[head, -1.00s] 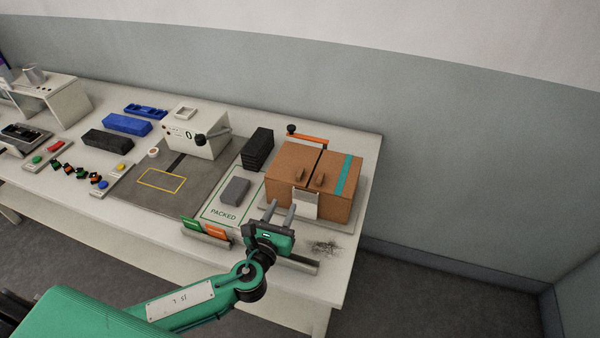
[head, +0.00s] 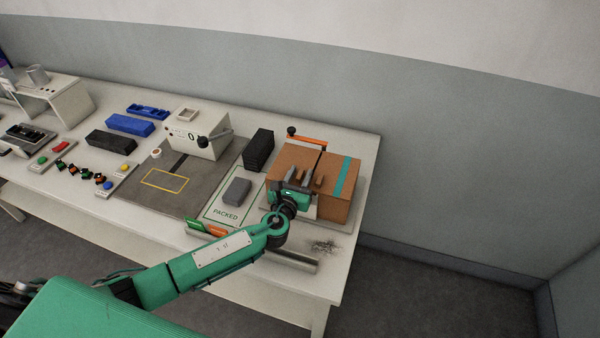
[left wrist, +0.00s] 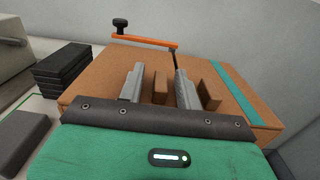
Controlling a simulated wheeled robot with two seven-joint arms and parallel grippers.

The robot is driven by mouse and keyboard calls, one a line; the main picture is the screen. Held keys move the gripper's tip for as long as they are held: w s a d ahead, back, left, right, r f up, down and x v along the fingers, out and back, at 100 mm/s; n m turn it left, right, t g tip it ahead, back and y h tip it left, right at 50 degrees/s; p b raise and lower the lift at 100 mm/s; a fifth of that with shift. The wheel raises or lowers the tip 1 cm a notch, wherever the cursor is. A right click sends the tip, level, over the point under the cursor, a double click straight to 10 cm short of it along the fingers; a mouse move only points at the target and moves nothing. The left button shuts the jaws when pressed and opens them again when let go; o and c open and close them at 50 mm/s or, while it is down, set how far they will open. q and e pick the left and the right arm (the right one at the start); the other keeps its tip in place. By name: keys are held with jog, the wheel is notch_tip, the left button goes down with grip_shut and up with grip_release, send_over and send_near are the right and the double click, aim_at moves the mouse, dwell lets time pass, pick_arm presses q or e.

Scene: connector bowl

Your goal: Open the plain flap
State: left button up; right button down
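The brown carton (head: 336,203) stands at the right end of the table with both top flaps lying flat. The plain flap (left wrist: 104,70) is the left one; the flap with a teal stripe (head: 345,178) is on the right. My left gripper (head: 298,175) is over the box top, coming from the front. In the left wrist view its fingers (left wrist: 158,88) are apart, with the plain flap's brown tab (left wrist: 160,86) between them and gaps visible beside it. The striped flap's tab (left wrist: 210,86) is right of the right finger. My right gripper is not in view.
An orange bar (head: 308,138) with a black knob reaches over the box's back edge. A black stack (head: 258,150) and a grey block (head: 236,190) stand left of the box. A grey wall is behind the table. A metal rail (head: 293,260) lies along the front.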

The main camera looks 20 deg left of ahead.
pick_arm(q)
jog(key=shift+w, duration=0.1)
jog(key=shift+c, duration=0.2)
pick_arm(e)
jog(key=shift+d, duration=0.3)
pick_arm(q)
grip_shut()
